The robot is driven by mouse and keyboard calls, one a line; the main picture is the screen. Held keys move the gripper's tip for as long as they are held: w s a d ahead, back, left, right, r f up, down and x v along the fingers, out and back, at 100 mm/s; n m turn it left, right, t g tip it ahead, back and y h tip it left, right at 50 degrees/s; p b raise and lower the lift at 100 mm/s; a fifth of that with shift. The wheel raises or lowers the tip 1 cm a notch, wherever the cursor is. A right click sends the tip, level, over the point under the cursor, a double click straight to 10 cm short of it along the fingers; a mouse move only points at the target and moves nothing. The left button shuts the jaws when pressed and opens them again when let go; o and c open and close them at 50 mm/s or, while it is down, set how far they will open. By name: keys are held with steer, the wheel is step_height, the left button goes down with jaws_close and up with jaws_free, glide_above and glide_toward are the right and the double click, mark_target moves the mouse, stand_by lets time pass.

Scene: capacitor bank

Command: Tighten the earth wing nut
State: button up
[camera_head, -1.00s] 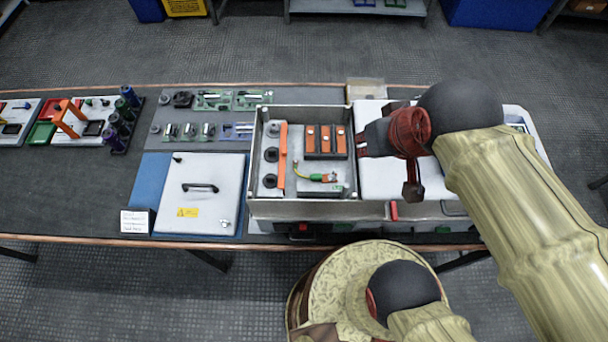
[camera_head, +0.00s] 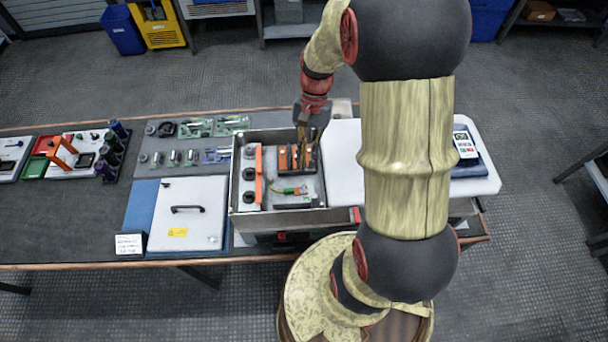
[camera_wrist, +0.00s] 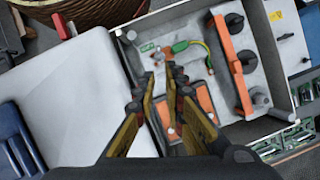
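The earth lead, green and yellow with a green and orange end piece (camera_head: 290,190), lies in the front part of the open grey metal box (camera_head: 238,205). It also shows in the wrist view (camera_wrist: 184,46), beyond my fingertips. My gripper (camera_head: 308,138) points down over the row of orange blocks (camera_head: 283,160) at the back of the box. In the wrist view my gripper (camera_wrist: 161,78) has its yellow fingers apart, with nothing between them.
An orange bar (camera_head: 258,176) and several black knobs (camera_head: 249,174) stand along the box's left side. The box walls rise around the work area. The box's white lid (camera_head: 205,215) lies to the left. A white surface (camera_head: 343,155) and a meter (camera_head: 465,147) are on the right.

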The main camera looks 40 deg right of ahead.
mark_target(304, 188)
steer(key=shift+b+x, duration=0.45)
steer(key=shift+x, duration=3.45)
steer(key=shift+d, duration=0.1)
jaws_close()
steer(key=shift+m, duration=0.3)
steer(key=shift+s+d+r+m+t+y+p, duration=0.1)
steer(key=shift+m+t+y+p, duration=0.1)
steer(key=shift+m+p, duration=0.35)
steer(key=shift+s+m+t+y+p, duration=0.1)
steer(key=shift+s+m+t+p, duration=0.1)
steer(key=shift+m+p, duration=0.35)
steer(key=m, duration=0.1)
steer(key=m+t+p, duration=0.1)
steer(key=m, duration=0.1)
steer(key=shift+s+d+m, duration=0.1)
steer(key=shift+s+m, duration=0.1)
steer(key=shift+m, duration=0.1)
steer(key=shift+s+m+t+p, duration=0.2)
steer(key=shift+m+t+p, duration=0.55)
steer(key=shift+m, duration=0.85)
jaws_free()
